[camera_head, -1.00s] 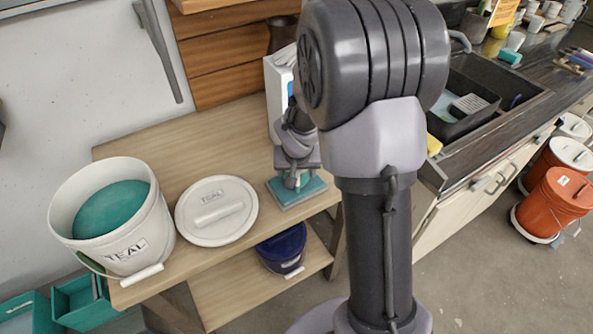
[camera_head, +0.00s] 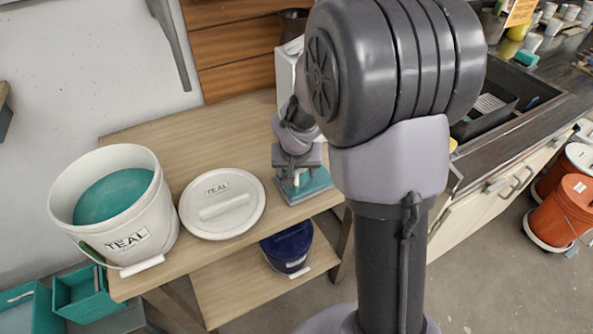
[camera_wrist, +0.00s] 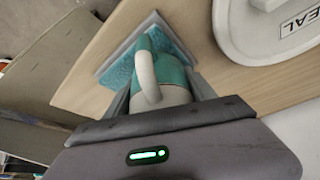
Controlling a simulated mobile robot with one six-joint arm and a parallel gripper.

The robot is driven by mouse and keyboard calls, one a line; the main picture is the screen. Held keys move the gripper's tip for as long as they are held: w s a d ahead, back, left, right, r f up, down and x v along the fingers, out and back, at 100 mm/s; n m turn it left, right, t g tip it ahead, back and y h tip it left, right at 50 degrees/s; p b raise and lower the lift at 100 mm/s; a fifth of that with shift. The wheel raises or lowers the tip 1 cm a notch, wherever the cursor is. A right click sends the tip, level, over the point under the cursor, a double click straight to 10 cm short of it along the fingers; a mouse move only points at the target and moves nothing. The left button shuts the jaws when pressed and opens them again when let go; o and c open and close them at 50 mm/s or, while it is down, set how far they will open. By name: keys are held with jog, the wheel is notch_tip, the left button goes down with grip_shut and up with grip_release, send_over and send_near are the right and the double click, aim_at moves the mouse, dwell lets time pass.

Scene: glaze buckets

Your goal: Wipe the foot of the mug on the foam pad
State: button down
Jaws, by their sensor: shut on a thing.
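A mug (camera_wrist: 168,72), teal at the end toward the pad and white toward my gripper, has a pale handle facing the wrist camera. My gripper (camera_head: 297,176) is shut on it, with fingers on both sides of the mug in the wrist view (camera_wrist: 160,98). The teal foam pad (camera_head: 318,184) lies on a grey base on the wooden table, and it also shows in the wrist view (camera_wrist: 118,75). The mug is over the pad; I cannot tell whether its end touches. In the head view the gripper hides most of the mug.
A white TEAL bucket (camera_head: 150,215) of teal glaze and its lid (camera_head: 240,216) stand left of the pad on the table (camera_head: 165,140). A blue bucket (camera_head: 290,250) is on the lower shelf. A white box (camera_head: 287,75) stands behind my gripper.

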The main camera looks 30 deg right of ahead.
jog(key=d+p, duration=0.2)
jog(key=d, duration=0.1)
jog(key=d+p, duration=0.1)
jog(key=d, duration=0.2)
jog(key=shift+w+d+r+p, duration=0.1)
jog(key=shift+r+p, duration=0.1)
jog(key=shift+p, duration=0.2)
jog(key=shift+f, duration=0.1)
jog(key=a+b, duration=0.6)
jog(key=shift+a+f, duration=0.15)
jog(key=shift+f, duration=0.05)
jog(key=shift+a+r+b, duration=0.1)
jog(key=shift+a+b, duration=0.2)
jog(key=shift+a, duration=0.05)
jog(key=shift+d+r, duration=0.1)
jog(key=shift+d, duration=0.15)
jog(key=d+p, duration=0.3)
jog(key=d, duration=0.2)
jog(key=shift+d, duration=0.75)
